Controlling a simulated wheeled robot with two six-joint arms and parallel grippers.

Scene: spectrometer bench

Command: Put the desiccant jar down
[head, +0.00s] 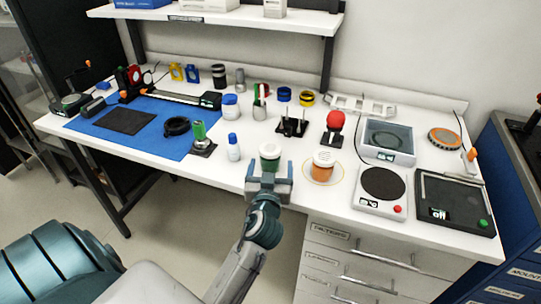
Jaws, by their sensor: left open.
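Two jars stand near the front edge of the white bench. I cannot read labels to tell which is the desiccant jar. My left gripper (269,176) is open at the bench's front edge. Its jaws are right at the green-topped jar and hide its lower part; I cannot tell whether they touch it. The orange jar is to the right, apart from the gripper. My right gripper is not in view.
A white balance with a dark round plate (383,183) and a black-topped device (452,203) stand at the right. A small white-and-blue bottle (233,148) is to the left. A black stand (291,127) and a red-topped stand (334,127) are behind. A blue mat (90,123) covers the left.

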